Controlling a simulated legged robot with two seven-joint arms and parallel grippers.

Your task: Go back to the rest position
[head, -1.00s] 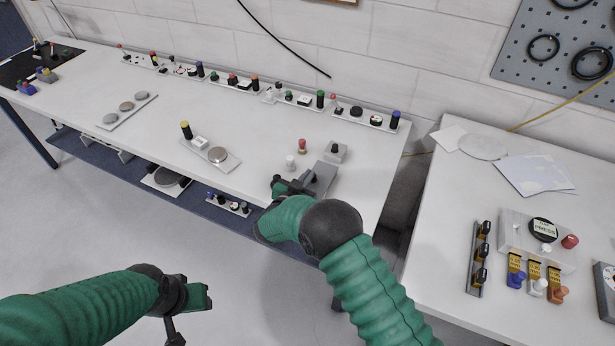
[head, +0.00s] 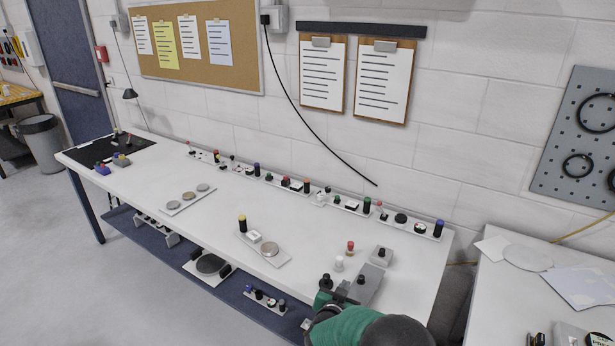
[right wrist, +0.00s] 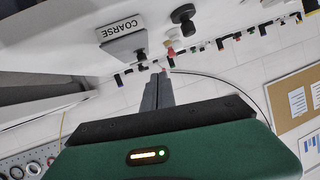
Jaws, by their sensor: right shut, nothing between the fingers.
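My right gripper (head: 338,292) is at the bottom of the head view, at the front right of the long white table (head: 310,220). In the right wrist view its two grey fingers (right wrist: 157,90) are together with nothing between them. The gripper overlaps a grey block with a dark knob (head: 368,288) in the head view; I cannot tell whether they touch. The wrist view shows a block labelled COARSE (right wrist: 122,32) just beyond the fingers, seen tilted. My left gripper is outside both current views.
A small knob block (head: 381,256), a red knob (head: 350,247) and a white knob (head: 339,264) stand near my right gripper. A plate with a yellow-topped post (head: 262,248) is further left. Several control strips line the wall. A second table (head: 500,300) is at right.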

